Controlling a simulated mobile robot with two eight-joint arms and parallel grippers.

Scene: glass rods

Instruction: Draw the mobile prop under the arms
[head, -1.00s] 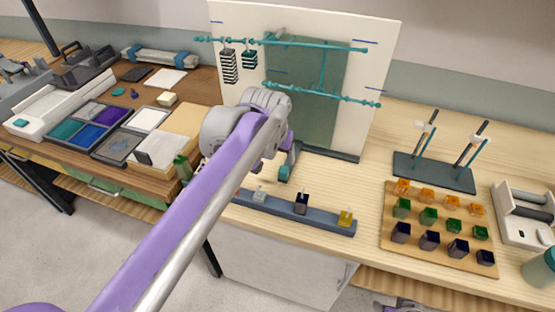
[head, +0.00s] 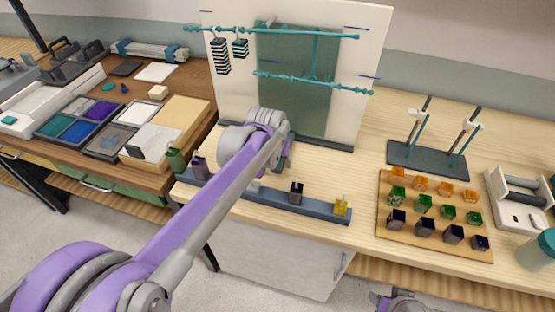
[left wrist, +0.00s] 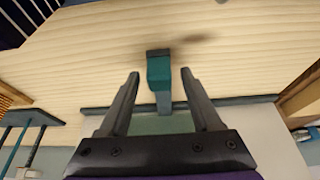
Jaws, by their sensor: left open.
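The mobile prop, a teal block (left wrist: 160,70) on a grey-blue stem (left wrist: 163,102), shows in the left wrist view. My left gripper (left wrist: 160,74) is open, with one finger on each side of the prop and visible gaps between. In the head view my left wrist (head: 262,125) hides the gripper's fingers and most of the prop in front of the white panel (head: 381,60). The arms are two teal beaded rods, the upper arm (head: 335,36) and the lower arm (head: 340,87), across the panel. Two striped pieces hang from the upper arm's left part.
A long grey-blue rail (head: 325,211) with several small blocks lies along the front edge. To the right are a board of coloured cubes (head: 384,235) and a dark stand (head: 440,164). Trays (head: 77,129) are left. Bare wood lies between the panel and the board.

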